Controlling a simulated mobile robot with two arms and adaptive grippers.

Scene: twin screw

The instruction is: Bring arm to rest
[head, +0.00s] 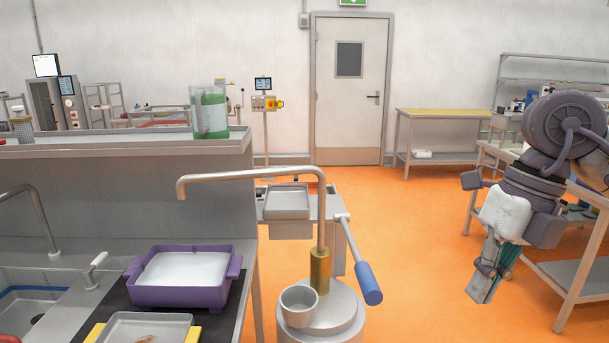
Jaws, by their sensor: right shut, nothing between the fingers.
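My right gripper (484,282) hangs at the right of the head view, pointing down, with its fingers together and nothing between them. Its purple-grey arm comes in from the right edge. The gripper is in the air over the orange floor, apart from the counter and the round metal stand. It shows in front of the workbench at the right. My left gripper is not in the picture.
A round stand (340,320) with a metal cup (298,304), curved pipe and blue-handled lever (368,284) is at the centre front. A purple tub (178,298) sits on the left counter. A workbench (576,280) is at right. The central orange floor (430,235) is open.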

